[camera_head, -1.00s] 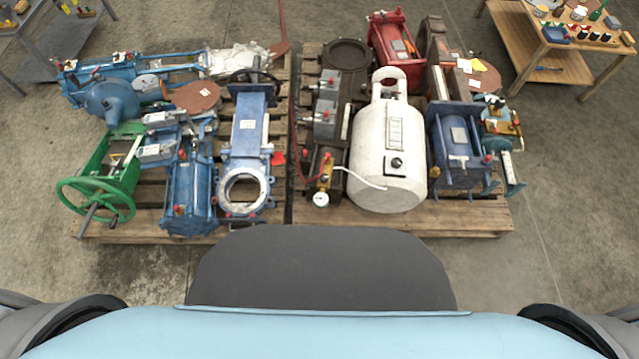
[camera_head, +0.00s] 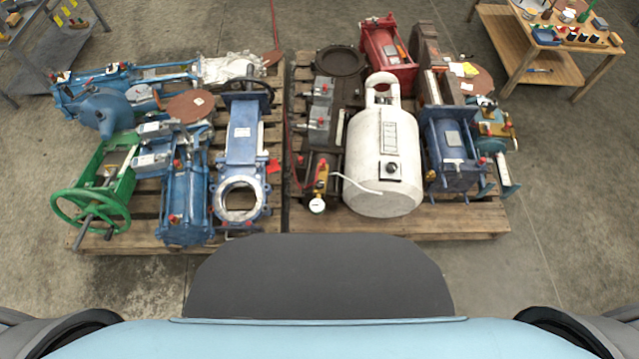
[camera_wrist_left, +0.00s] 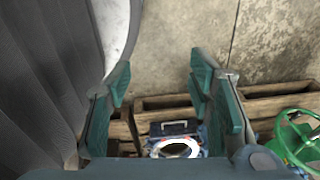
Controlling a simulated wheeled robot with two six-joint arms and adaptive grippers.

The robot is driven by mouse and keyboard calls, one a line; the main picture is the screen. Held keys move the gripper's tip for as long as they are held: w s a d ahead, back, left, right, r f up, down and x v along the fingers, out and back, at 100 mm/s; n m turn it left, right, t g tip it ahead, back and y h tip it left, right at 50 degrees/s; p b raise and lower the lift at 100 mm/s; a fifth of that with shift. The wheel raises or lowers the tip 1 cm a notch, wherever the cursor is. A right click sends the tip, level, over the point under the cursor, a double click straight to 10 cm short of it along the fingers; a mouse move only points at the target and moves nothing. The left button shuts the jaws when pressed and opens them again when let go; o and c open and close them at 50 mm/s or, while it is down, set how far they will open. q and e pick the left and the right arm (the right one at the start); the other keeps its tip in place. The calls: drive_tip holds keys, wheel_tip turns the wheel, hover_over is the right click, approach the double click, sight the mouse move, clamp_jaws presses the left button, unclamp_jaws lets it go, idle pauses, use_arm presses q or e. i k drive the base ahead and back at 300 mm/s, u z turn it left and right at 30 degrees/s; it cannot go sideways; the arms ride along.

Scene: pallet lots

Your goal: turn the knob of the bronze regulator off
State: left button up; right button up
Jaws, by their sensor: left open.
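A small bronze-yellow regulator (camera_head: 321,178) stands near the front of the right pallet in the head view, left of a white tank (camera_head: 384,170). A white round gauge (camera_head: 317,205) is at its front end. Red parts show around the regulator, but it is too small to tell which is its knob. A pale hose runs from near it to the tank. My left gripper (camera_wrist_left: 160,72) is open and empty in the left wrist view, its green fingers spread above floor and pallet boards. The regulator cannot be made out there. Neither gripper shows in the head view.
The left pallet (camera_head: 140,246) holds blue valves and a green handwheel (camera_head: 90,210). A blue motor-like unit (camera_head: 452,150) stands right of the tank. A wooden table (camera_head: 515,45) is at the back right. Open concrete floor lies right of the pallets.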

sight(320, 185)
drive_tip(key=u, duration=1.25)
drive_tip(key=i, duration=0.8)
drive_tip(key=z, duration=3.1)
